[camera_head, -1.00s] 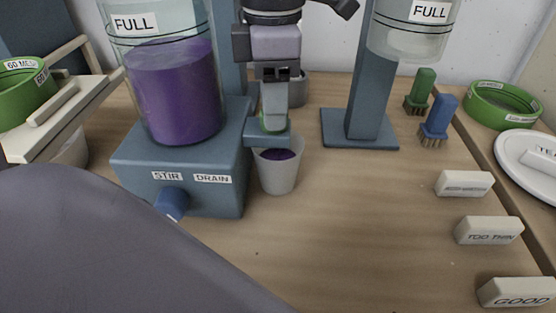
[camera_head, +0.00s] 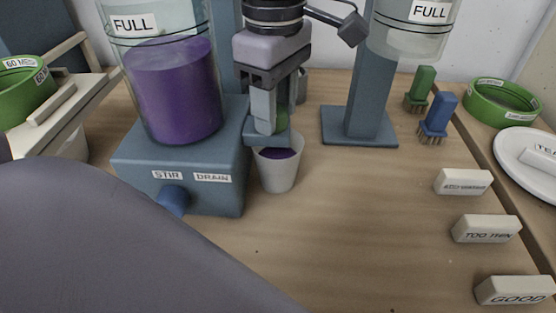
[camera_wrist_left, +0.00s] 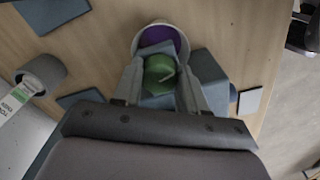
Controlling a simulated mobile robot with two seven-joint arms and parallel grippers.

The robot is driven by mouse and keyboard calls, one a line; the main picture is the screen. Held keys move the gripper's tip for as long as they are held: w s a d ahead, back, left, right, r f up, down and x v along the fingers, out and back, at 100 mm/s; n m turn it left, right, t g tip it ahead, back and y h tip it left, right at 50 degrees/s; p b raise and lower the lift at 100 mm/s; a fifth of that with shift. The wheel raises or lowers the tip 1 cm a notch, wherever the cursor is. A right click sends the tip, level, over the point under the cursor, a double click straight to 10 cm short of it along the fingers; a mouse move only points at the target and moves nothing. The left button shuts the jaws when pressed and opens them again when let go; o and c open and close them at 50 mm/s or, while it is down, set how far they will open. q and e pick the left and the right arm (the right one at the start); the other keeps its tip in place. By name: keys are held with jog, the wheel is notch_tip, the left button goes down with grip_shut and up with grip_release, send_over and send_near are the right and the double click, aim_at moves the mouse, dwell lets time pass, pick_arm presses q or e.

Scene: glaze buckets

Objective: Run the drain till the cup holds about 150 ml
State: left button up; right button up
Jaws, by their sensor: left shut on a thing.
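The clear tank (camera_head: 178,95) marked FULL holds purple liquid and stands on a blue base (camera_head: 215,195) labelled STIR and DRAIN. The pale cup (camera_head: 277,178) stands upright on the table at the base's right side, with purple liquid inside; no volume marks are readable. It also shows in the left wrist view (camera_wrist_left: 181,31). My left gripper (camera_head: 270,125) is above the cup, pointing down. It is shut on the green drain knob (camera_wrist_left: 160,72), which sits between its fingers in the left wrist view. The gripper partly hides the knob and spout. My right gripper is not in view.
A blue stir knob (camera_head: 173,200) is on the base's front. A second stand (camera_head: 362,135) with a tank is right of the cup. Green (camera_head: 419,90) and blue (camera_head: 438,115) brushes and several label blocks (camera_head: 486,229) stand further right. The front middle of the table is clear.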

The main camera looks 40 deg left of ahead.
pick_arm(q)
jog(key=shift+s+a+f, duration=0.1)
jog(key=shift+a, duration=0.05)
jog(key=shift+m+p, duration=0.3)
jog(key=shift+m, duration=1.5)
jog(key=shift+a, duration=0.1)
jog(key=shift+w+r, duration=0.2)
jog(key=shift+r, duration=0.05)
jog(key=o, duration=1.1)
jog(key=shift+r+p, duration=0.9)
jog(key=shift+r, duration=2.65)
jog(key=shift+s, duration=0.1)
